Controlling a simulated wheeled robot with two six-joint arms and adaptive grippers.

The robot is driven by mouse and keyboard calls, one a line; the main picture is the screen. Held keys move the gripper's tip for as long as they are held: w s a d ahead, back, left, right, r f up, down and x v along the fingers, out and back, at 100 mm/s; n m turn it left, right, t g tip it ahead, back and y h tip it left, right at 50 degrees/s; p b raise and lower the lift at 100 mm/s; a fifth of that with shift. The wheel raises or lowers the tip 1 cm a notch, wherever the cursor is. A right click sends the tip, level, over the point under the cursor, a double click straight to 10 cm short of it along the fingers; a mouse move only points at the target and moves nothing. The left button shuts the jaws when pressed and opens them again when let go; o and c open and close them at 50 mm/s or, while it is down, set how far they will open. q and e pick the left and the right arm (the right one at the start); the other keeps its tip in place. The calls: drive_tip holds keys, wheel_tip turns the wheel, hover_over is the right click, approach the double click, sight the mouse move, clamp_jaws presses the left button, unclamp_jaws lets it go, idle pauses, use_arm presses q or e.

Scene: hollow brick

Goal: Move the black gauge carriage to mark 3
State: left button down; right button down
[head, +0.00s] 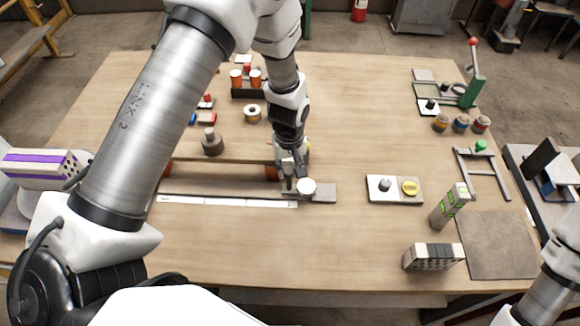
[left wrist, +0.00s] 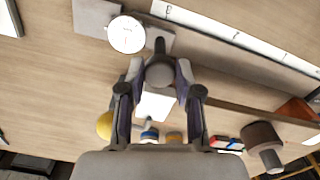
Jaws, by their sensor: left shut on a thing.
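My left gripper (head: 293,182) reaches down to the right part of a long grey rail (head: 230,190). It is shut on the dark knob (left wrist: 160,70) of the gauge carriage, which shows between the fingers in the left wrist view. In the head view the fingers hide most of the carriage. A round white dial (head: 306,186) sits right beside the grip and also shows in the left wrist view (left wrist: 127,34). A white scale strip (head: 225,202) runs along the rail's near side. Its mark labels are too small to read surely. My right gripper is out of view.
A brown bar with orange end blocks (head: 271,173) lies behind the rail. A brown knobbed weight (head: 212,143) stands beyond it. A plate with a yellow button (head: 410,187) lies to the right. The table (head: 270,250) in front of the scale is clear.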

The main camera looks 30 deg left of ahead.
use_arm(q)
drive_tip(key=c, duration=0.8)
unclamp_jaws()
drive_tip(key=shift+w+d, duration=0.1)
drive_tip(key=shift+w, duration=0.05)
drive_tip(key=shift+w+d+f, duration=0.1)
drive_tip(key=shift+w, duration=0.05)
drive_tip(key=shift+r, duration=0.2)
wheel_tip(320, 180, up, 12)
drive_tip(key=shift+f, duration=0.2)
